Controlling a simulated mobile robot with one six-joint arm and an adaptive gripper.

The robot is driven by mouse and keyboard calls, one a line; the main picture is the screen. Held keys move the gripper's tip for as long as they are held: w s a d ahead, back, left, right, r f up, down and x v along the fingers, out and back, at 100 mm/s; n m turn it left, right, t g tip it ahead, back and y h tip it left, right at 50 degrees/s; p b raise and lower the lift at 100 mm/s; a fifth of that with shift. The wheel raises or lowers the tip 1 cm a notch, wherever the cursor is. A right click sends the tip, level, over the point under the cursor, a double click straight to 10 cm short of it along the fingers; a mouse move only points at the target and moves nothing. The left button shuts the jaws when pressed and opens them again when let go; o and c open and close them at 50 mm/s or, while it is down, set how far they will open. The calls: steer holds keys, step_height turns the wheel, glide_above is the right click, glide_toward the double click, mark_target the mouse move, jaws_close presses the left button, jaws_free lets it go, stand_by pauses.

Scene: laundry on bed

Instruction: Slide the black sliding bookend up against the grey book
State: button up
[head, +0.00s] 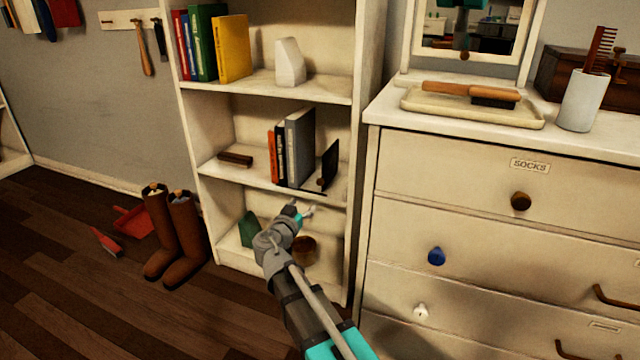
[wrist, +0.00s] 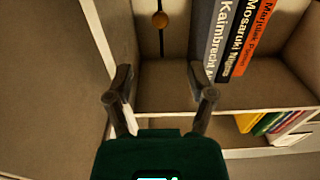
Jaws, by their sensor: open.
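The black sliding bookend (head: 330,163) stands upright on the middle shelf, right of the grey book (head: 300,147), with a gap between them. My gripper (head: 302,210) is open and empty in front of the bookcase, just below the middle shelf's edge in the head view. In the wrist view the gripper's (wrist: 161,96) fingers are spread apart, with the bookend beyond them.
Black and orange books (head: 277,157) stand left of the grey book, and a dark brown block (head: 235,159) lies farther left. The bookcase side wall (head: 362,150) is close to the right of the bookend. A dresser (head: 450,185) stands to the right.

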mark_target(319, 183)
steer(key=x, duration=1.3)
steer(key=shift+w, duration=0.1)
jaws_close()
